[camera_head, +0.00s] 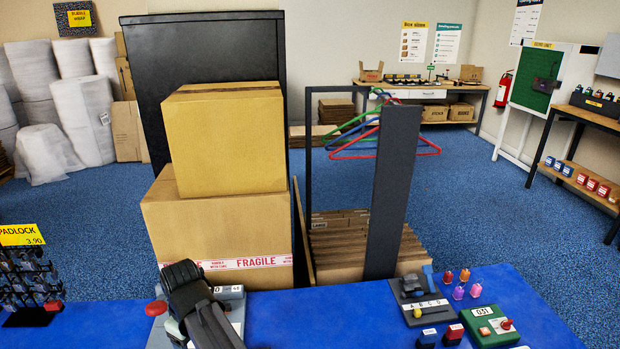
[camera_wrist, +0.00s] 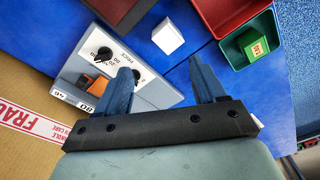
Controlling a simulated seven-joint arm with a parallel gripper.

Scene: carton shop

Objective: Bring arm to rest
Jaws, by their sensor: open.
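My gripper (camera_wrist: 165,80) shows in the wrist view with its two dark blue fingers spread well apart and nothing held between them. In the head view, a dark part of my arm (camera_head: 200,308) shows at the lower left over the blue counter (camera_head: 330,318); the fingertips cannot be made out there. Beyond the fingers in the wrist view is a grey device with black knobs (camera_wrist: 103,53), partly hidden by the left finger. A small white block (camera_wrist: 168,36) lies on the blue counter beyond the gap between the fingers, apart from them.
Two stacked cartons, the lower (camera_head: 220,235) marked FRAGILE and the upper (camera_head: 225,140), stand just behind the counter. A dark post (camera_head: 393,190) and hangers (camera_head: 355,150) are right of them. A control panel (camera_head: 421,300) and green box (camera_head: 490,325) occupy the counter's right. A red tray (camera_wrist: 215,15) is beyond the right finger.

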